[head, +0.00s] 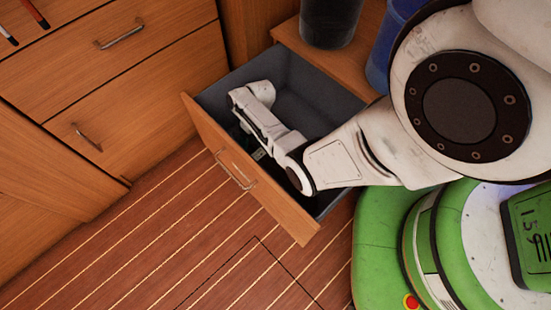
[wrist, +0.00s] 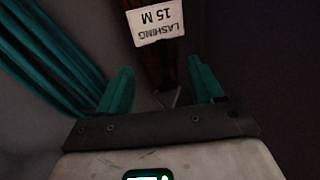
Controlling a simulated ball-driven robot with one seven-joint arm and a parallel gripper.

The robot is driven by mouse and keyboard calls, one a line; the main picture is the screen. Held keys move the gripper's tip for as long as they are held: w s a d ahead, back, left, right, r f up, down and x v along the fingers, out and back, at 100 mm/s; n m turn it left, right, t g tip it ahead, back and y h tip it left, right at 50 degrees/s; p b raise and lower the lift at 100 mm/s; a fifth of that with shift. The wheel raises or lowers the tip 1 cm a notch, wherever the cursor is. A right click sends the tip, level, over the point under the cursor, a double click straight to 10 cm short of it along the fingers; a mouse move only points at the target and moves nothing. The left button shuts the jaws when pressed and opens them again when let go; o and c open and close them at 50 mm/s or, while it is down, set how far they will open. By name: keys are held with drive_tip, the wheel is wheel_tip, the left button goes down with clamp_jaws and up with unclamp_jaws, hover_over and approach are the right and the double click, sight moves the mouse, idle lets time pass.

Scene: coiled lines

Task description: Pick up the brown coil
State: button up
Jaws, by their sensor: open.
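In the wrist view, a dark brown coil (wrist: 166,68) with a white tag (wrist: 158,22) reading "LASHING 15 M" upside down lies ahead of my gripper (wrist: 160,78). My gripper's two teal fingers are apart, one on each side of the coil's near part. I cannot tell whether they touch it. In the head view my arm reaches down into an open drawer (head: 212,118). The brown coil cannot be made out there, and my fingers are not clearly visible.
A teal coil (wrist: 42,50) lies to the left in the wrist view, close to the left finger. Grey drawer walls (head: 290,72) enclose my arm's end. A dark cylinder (head: 330,20) and a blue container (head: 392,42) stand behind the drawer.

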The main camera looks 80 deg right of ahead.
sight(251, 145)
drive_tip(key=b+x, duration=0.2)
drive_tip(key=x, duration=0.2)
drive_tip(key=shift+f, duration=0.1)
drive_tip(key=shift+c, duration=0.3)
drive_tip(key=c, duration=1.1)
wheel_tip(251, 145, up, 10)
drive_tip(key=p, duration=0.6)
